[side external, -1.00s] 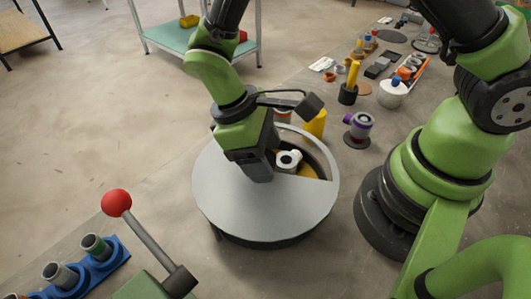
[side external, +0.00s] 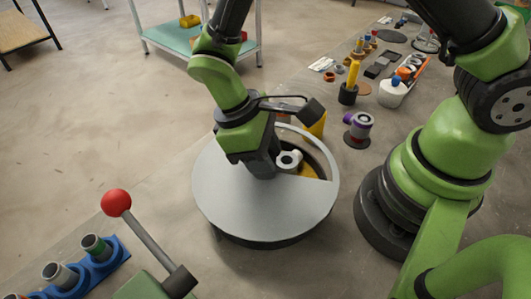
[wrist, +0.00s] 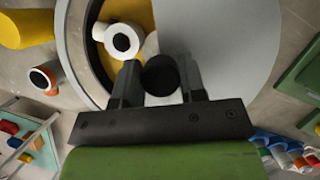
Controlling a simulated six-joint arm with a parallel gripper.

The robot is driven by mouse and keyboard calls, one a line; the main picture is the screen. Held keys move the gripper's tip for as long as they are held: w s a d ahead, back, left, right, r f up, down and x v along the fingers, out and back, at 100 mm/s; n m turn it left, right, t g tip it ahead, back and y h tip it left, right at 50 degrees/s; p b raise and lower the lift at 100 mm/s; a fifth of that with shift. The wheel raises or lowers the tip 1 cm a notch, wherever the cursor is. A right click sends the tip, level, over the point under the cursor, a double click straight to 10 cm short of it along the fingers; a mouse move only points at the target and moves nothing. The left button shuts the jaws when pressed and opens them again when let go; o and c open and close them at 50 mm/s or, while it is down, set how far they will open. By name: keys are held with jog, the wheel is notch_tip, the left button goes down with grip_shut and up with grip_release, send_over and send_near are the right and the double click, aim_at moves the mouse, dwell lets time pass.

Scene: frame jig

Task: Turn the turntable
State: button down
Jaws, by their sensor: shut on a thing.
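The turntable (side external: 250,212) is a round table with a flat grey cover. A wedge-shaped opening at its back right shows a yellow surface (side external: 309,170) and a white ring-shaped part (side external: 288,160). In the wrist view the grey cover (wrist: 225,45) is at the right and the white part (wrist: 122,41) shows in the opening. My gripper (side external: 262,173) is down at the turntable, near the opening's left edge. In the wrist view its fingers (wrist: 160,78) are shut on a dark round knob (wrist: 160,72). The knob's lower part is hidden.
A red-balled lever (side external: 117,203) stands at the front left, beside a blue rack (side external: 100,262) with grey cups. A purple-and-grey part (side external: 359,125) stands right of the turntable. A yellow piece (side external: 317,125) is close behind it. Several small parts line the bench beyond.

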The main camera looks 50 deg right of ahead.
jog(key=shift+m, duration=0.3)
jog(key=shift+m+g+y, duration=0.15)
jog(key=shift+m+y, duration=0.45)
jog(key=shift+m, duration=0.8)
jog(key=shift+m+g+y, duration=0.15)
jog(key=shift+m+y, duration=0.45)
jog(key=shift+m, duration=0.8)
jog(key=shift+m+y, duration=0.5)
jog(key=shift+m, duration=0.95)
jog(key=shift+m+y, duration=0.5)
jog(key=shift+m, duration=0.95)
jog(key=shift+m+t+y, duration=0.4)
jog(key=shift+m+t, duration=0.15)
jog(key=shift+m, duration=0.9)
jog(key=shift+m+t+y, duration=0.4)
jog(key=shift+m+t, duration=0.15)
jog(key=shift+m, duration=0.9)
jog(key=shift+m+t+y, duration=0.2)
jog(key=shift+m+t, duration=0.3)
jog(key=shift+m, duration=0.8)
jog(key=shift+m+t+y, duration=0.2)
jog(key=shift+m+t, duration=0.3)
jog(key=shift+m, duration=1.2)
jog(key=c, duration=0.7)
grip_release()
jog(key=shift+r, duration=0.15)
